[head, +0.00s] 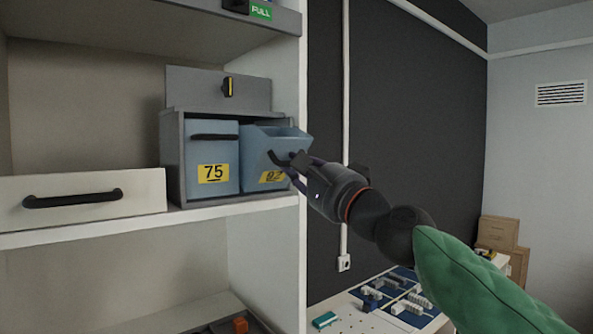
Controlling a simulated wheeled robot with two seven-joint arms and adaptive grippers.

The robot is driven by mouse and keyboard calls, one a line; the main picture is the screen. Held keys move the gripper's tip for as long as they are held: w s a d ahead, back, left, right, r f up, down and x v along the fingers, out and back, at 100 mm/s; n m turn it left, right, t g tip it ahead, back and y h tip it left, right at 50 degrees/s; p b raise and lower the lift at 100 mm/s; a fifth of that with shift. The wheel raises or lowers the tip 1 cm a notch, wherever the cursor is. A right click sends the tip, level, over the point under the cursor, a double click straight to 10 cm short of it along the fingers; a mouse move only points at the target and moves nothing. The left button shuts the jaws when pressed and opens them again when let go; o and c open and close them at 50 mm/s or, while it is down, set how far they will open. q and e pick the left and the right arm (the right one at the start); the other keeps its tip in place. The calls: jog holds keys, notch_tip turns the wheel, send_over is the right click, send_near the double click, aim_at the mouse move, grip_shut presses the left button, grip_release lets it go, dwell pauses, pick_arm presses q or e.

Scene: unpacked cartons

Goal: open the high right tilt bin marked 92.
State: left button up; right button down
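The tilt bin marked 92 (257,165) is the right one of two blue-grey bins in a grey housing on the shelf. It is tilted forward, with its top edge out from the housing and its open mouth showing. Its dark handle (274,157) is on the front, above the yellow label 92, which the gripper partly covers. My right gripper (293,164) comes in from the right and is at the right end of this handle. Its fingers overlap the handle, and I cannot tell whether they are closed on it. My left gripper is not in view.
The bin marked 75 (212,165) is upright and shut beside it. A grey panel with a black and yellow latch (228,87) stands above. A white drawer (85,199) is at left. A table with small parts (385,297) and cartons (497,233) are at right.

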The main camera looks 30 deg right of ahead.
jog(key=shift+f+b, duration=0.3)
jog(key=shift+f, duration=0.3)
jog(key=c, duration=1.4)
grip_release()
jog(key=shift+o, duration=1.2)
jog(key=shift+w, duration=0.15)
jog(key=shift+s+r, duration=0.1)
jog(key=shift+s, duration=0.2)
jog(key=v, duration=1.1)
jog(key=shift+s, duration=0.35)
